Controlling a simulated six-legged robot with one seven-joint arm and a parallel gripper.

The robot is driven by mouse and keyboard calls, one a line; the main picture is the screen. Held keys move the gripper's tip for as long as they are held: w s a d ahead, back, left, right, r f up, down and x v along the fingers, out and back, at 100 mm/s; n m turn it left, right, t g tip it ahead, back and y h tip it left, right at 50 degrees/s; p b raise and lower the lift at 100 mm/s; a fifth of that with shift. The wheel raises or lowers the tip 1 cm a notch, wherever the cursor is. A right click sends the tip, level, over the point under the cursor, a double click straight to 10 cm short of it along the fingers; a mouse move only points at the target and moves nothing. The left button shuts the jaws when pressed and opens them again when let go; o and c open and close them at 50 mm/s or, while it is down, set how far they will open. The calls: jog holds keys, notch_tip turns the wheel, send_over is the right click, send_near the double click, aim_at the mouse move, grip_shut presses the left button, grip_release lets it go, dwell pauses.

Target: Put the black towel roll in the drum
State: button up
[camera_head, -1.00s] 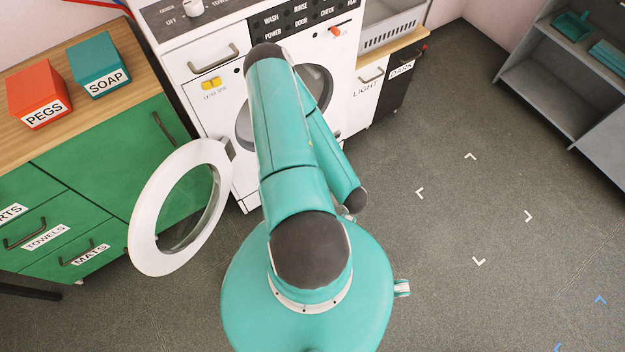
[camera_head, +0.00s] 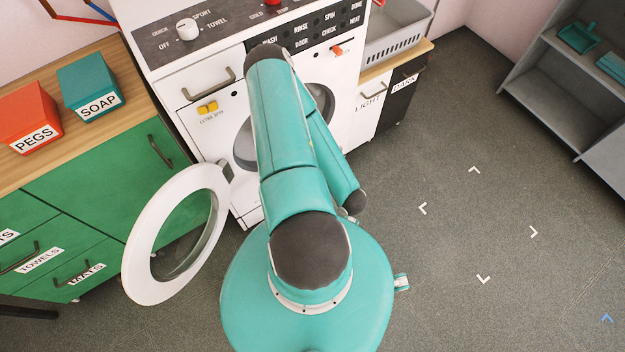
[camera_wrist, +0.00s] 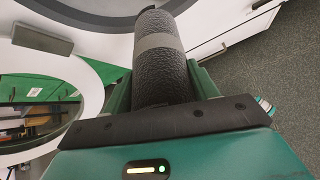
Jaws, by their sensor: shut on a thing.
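The black towel roll (camera_wrist: 163,84) with a grey band shows in the wrist view, held lengthwise between the fingers of my gripper (camera_wrist: 165,90). Its far end points at the washer's round opening at the top of that view. In the head view the washer (camera_head: 197,140) stands ahead with its round white door (camera_head: 140,262) swung open to the left. The drum opening (camera_head: 318,103) is partly hidden behind my arm. The gripper and the roll are hidden by my arm in the head view. I cannot tell whether the roll's tip is inside the opening.
The open door (camera_wrist: 85,75) is close on the left in the wrist view. Green drawers (camera_head: 100,195) stand left, with a red PEGS box (camera_head: 30,115) and a teal SOAP box (camera_head: 88,85) on top. LIGHT and DARK bins (camera_head: 385,95) stand right. The floor (camera_head: 470,230) at right is clear.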

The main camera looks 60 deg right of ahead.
jog(key=shift+w+d+f, duration=0.1)
jog(key=shift+w+d, duration=0.25)
jog(key=shift+w, duration=0.15)
jog(key=shift+w+d, duration=0.3)
jog(key=shift+w, duration=0.35)
jog(key=shift+w+d, duration=0.3)
jog(key=shift+w, duration=0.3)
jog(key=w+d, duration=0.7)
jog(key=w, duration=0.4)
jog(key=w+d, duration=0.6)
jog(key=w, duration=0.6)
jog(key=shift+d, duration=0.4)
jog(key=o, duration=1.2)
jog(key=shift+c, duration=0.2)
